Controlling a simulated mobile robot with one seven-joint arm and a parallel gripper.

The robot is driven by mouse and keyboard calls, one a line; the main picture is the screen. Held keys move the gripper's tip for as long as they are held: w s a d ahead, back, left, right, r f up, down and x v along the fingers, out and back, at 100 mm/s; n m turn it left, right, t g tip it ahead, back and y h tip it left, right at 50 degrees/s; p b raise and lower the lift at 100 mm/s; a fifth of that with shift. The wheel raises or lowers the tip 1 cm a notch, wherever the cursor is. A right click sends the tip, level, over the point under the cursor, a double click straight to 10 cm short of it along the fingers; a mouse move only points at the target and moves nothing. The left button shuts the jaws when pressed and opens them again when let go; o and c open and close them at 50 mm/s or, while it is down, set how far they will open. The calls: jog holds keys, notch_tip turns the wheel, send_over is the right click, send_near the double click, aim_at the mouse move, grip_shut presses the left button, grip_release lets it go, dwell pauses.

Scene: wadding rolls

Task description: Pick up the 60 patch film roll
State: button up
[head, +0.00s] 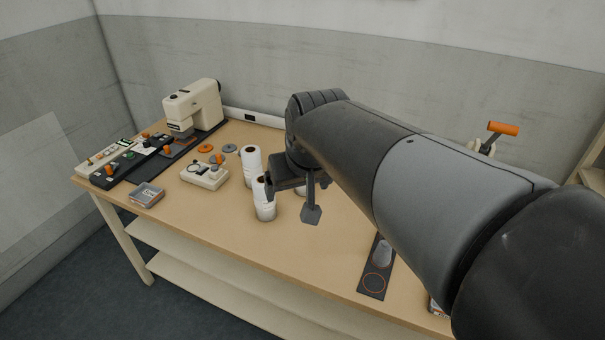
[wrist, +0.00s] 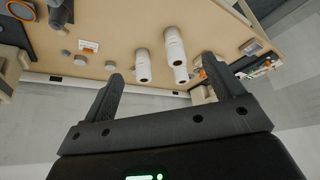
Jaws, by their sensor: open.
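Several white film rolls stand upright on the wooden table (head: 235,220). In the head view one roll (head: 250,168) is farther back and another (head: 264,200) is nearer, just left of my gripper (head: 291,201). A third roll (head: 300,190) is mostly hidden behind my gripper. The wrist view shows three rolls: a left one (wrist: 143,66), an upper middle one (wrist: 174,46) and a lower right one (wrist: 181,73). I cannot read which roll is the 60 patch one.
A cream machine (head: 198,106) and a control panel (head: 108,158) stand at the left back. A small cream device (head: 205,175) and a small tray (head: 147,194) are left of the rolls.

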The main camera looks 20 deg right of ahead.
jog(key=w+d+f, duration=0.1)
jog(key=w+d, duration=0.2)
jog(key=w, duration=0.6)
jog(key=w+d+f, duration=0.2)
jog(key=w+d, duration=0.1)
jog(key=w, duration=0.6)
jog(key=shift+m+g, duration=0.5)
jog(key=shift+m, duration=0.1)
jog(key=w+d+f, duration=0.2)
jog(key=w+f, duration=0.1)
jog(key=w, duration=0.1)
jog(key=w+d+f, duration=0.3)
jog(key=w, duration=0.2)
jog(key=w+d+f, duration=0.3)
jog(key=w, duration=0.2)
jog(key=shift+w+f, duration=0.1)
jog(key=shift+f, duration=0.1)
jog(key=shift+w+d+f, duration=0.15)
jog(key=shift+w+f, duration=0.2)
jog(key=shift+f, duration=0.2)
jog(key=x, duration=0.5)
jog(key=shift+d, duration=0.1)
jog(key=x, duration=0.5)
jog(key=shift+s+f, duration=0.2)
jog(key=shift+s, duration=0.15)
jog(key=shift+c, duration=0.2)
